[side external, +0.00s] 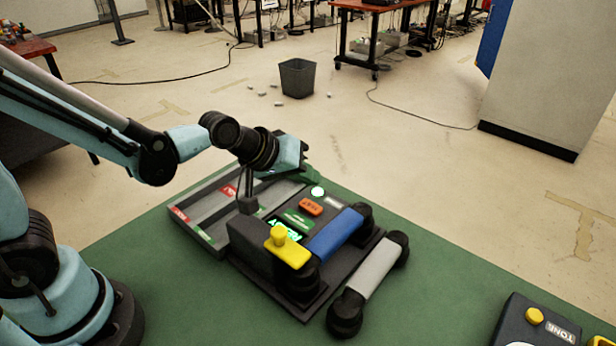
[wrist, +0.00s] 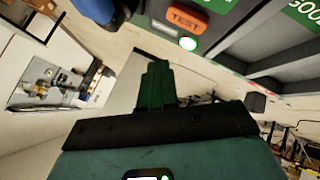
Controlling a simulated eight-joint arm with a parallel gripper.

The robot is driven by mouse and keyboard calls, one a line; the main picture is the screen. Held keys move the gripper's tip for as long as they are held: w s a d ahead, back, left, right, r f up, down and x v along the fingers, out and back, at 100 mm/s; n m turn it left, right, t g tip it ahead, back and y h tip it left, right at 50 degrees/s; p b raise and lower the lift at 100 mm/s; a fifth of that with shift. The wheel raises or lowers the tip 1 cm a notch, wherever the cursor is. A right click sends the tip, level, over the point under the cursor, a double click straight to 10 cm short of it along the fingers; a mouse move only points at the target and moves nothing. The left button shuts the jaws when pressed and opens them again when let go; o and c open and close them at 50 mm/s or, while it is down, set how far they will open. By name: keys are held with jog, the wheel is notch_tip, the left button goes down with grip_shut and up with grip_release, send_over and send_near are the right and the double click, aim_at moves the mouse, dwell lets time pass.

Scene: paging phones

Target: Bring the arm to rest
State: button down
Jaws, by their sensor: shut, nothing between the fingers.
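My gripper (side external: 306,152) is raised above the far side of the phone station, pointing right and away from its parts. Its fingers (wrist: 157,88) are together and empty in the wrist view. The dark phone station (side external: 262,255) stands on the green mat (side external: 433,290). A blue handset (side external: 335,232) lies across the station. A grey handset (side external: 373,272) lies beside the station on its right. My wrist partly hides the tray behind.
A grey sorting tray (side external: 190,232) with red and green labels adjoins the station. A dark TONE box (side external: 536,325) sits at the lower right. A bin (side external: 297,78) with scattered litter stands on the floor beyond. Mat space right of the grey handset is clear.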

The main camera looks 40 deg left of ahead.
dwell(0.4)
jog(key=s+a+r+m+g+y, duration=0.1)
jog(key=s+a+r+m, duration=0.3)
jog(key=s+a, duration=0.5)
jog(key=s+m+y, duration=0.1)
jog(key=s, duration=0.1)
jog(key=shift+s+r+g+y, duration=0.25)
jog(key=shift+s+g+y, duration=0.15)
jog(key=w+d+r+n+g, duration=0.4)
jog(key=w+d+n+g, duration=0.3)
jog(key=w+n, duration=0.5)
jog(key=shift+w+d+r+n, duration=0.3)
jog(key=shift+d+n, duration=0.75)
jog(key=shift+n, duration=1.75)
